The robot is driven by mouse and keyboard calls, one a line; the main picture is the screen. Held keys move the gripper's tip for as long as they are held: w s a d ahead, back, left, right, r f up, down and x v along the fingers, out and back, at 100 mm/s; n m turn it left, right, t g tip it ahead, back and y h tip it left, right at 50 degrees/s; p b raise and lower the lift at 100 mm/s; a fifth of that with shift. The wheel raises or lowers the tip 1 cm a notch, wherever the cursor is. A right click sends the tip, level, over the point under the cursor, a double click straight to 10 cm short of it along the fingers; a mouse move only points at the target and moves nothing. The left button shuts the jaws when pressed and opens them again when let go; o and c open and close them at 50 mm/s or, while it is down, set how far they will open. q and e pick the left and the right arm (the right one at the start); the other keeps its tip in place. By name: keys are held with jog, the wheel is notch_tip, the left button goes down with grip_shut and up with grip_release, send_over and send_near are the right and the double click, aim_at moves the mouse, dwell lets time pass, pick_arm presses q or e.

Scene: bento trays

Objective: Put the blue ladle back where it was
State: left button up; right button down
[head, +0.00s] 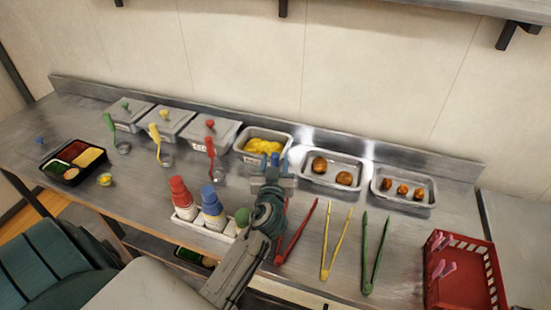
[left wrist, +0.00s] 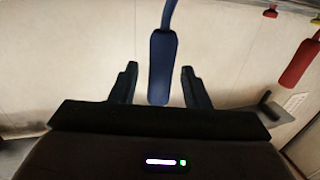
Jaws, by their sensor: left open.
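The blue ladle (left wrist: 163,70) shows in the left wrist view as a dark blue handle standing between my left gripper's fingers, with a gap on each side. My left gripper (left wrist: 159,85) is open around the handle and not closed on it. In the head view the left gripper (head: 274,168) is over the counter, in front of the open pan of yellow food, with the blue ladle's handle (head: 275,159) between its fingers. The ladle's bowl is hidden. My right gripper is not in view.
Green (head: 109,123), yellow (head: 154,132) and red (head: 211,146) ladles stand left of my gripper, before lidded pans. Capped bottles (head: 181,192) stand close to my left arm. Several tongs (head: 330,245) and a red basket (head: 460,285) are to the right. A bento tray (head: 72,181) is far left.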

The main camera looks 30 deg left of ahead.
pick_arm(q)
jog(key=b+v, duration=0.2)
jog(key=v, duration=0.7)
jog(key=shift+s, duration=0.3)
jog(key=shift+d, duration=0.1)
